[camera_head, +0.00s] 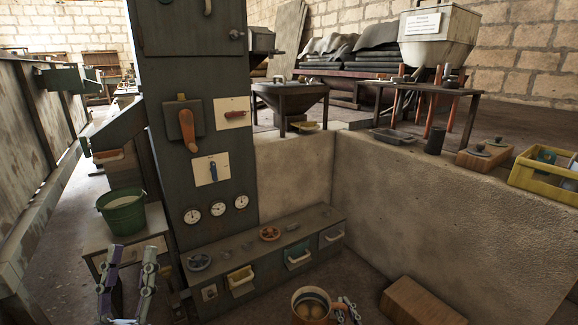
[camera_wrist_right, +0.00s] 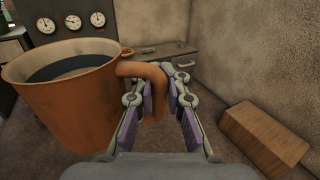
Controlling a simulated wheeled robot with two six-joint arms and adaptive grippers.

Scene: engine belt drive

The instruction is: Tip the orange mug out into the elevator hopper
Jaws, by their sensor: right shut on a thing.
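The orange mug (camera_head: 312,303) is upright at the bottom of the head view, with its opening showing and something inside. In the right wrist view the mug (camera_wrist_right: 70,98) is large at the left, with a dark grey surface inside. My right gripper (camera_head: 347,306) is shut on its handle (camera_wrist_right: 150,82), at the right of the cup. My left gripper (camera_head: 131,256) is empty, its fingers apart and pointing up. A grey-green metal column (camera_head: 195,75) has a slanted chute-like box (camera_head: 115,125) at its left. A pale labelled hopper (camera_head: 435,40) stands far back right. I cannot tell which is the elevator hopper.
A low bench (camera_head: 262,243) with small dishes and drawers runs along the column's foot. A green bucket (camera_head: 122,212) stands at the left. A wooden block (camera_head: 422,302) lies right of the mug. A stone wall (camera_head: 450,210) bounds the right, with a yellow crate (camera_head: 545,180) on top.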

